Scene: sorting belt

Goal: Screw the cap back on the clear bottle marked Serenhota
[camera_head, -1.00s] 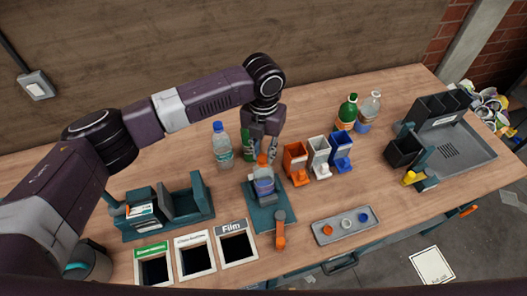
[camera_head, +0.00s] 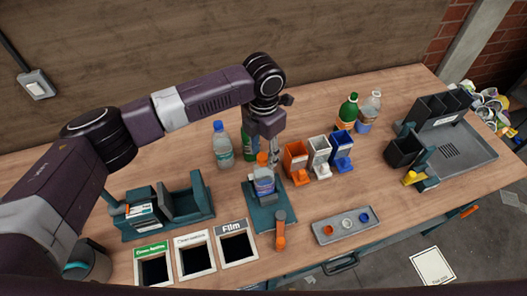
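A clear bottle with a blue and white label (camera_head: 264,187) stands upright in the teal holder (camera_head: 262,217) at the middle of the bench. I cannot read its name. An orange cap (camera_head: 262,158) shows at its top; whether it is fully seated is unclear. My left gripper (camera_head: 271,158) points down at the cap, with its fingers seen nearly edge-on, so its grip is unclear. A blue-capped clear bottle (camera_head: 222,148) and a green bottle (camera_head: 249,145), partly hidden by the gripper, stand behind. My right gripper is out of view.
A grey tray (camera_head: 325,238) holds orange, white and blue caps. Orange (camera_head: 297,160), white (camera_head: 319,152) and blue (camera_head: 342,146) dispensers stand right of the holder. Two bottles (camera_head: 348,108) stand farther back. Labelled bins (camera_head: 232,226) line the front left.

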